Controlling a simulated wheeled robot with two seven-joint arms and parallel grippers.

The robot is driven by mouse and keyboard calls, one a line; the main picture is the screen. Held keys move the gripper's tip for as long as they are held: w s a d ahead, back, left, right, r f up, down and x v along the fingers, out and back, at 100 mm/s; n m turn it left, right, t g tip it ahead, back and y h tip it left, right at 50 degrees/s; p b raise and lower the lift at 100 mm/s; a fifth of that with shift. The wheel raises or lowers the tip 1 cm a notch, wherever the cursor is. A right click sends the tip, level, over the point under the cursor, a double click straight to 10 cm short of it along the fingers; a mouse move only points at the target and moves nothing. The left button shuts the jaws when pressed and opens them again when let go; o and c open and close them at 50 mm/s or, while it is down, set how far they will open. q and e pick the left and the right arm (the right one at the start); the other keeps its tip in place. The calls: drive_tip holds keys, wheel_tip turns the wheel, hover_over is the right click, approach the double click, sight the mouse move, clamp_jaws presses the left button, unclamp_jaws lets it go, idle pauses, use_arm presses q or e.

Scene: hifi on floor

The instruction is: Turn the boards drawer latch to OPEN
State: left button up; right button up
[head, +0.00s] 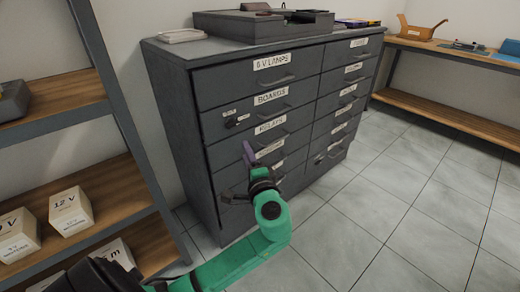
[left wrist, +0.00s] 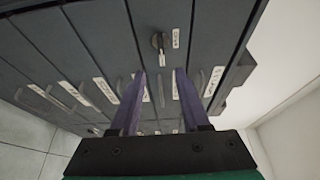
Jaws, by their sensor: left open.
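The boards drawer (head: 285,108) is shut, second from the top in the left column of a dark grey cabinet. Its small dark latch (head: 232,122) is at the drawer's left end, with small white labels beside it that I cannot read. In the left wrist view a latch (left wrist: 158,43), apparently the same one, lies beyond the fingertips, its lever pointing down the picture. My left gripper (head: 241,174) is open and empty, below the latch and in front of the lower drawers. Its two purple fingers (left wrist: 160,75) are apart and do not appear to touch the latch. My right gripper is out of view.
Drawer handles stick out from the cabinet front. A shelf rack (head: 85,100) with white boxes stands close on the left. The tiled floor (head: 400,200) to the right is clear.

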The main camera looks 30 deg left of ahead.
sight(234, 126)
use_arm(q)
drive_tip(key=x, duration=1.4)
drive_tip(key=shift+a+r+b, duration=0.1)
drive_tip(key=shift+a+b, duration=0.2)
drive_tip(key=shift+a, duration=0.1)
clamp_jaws()
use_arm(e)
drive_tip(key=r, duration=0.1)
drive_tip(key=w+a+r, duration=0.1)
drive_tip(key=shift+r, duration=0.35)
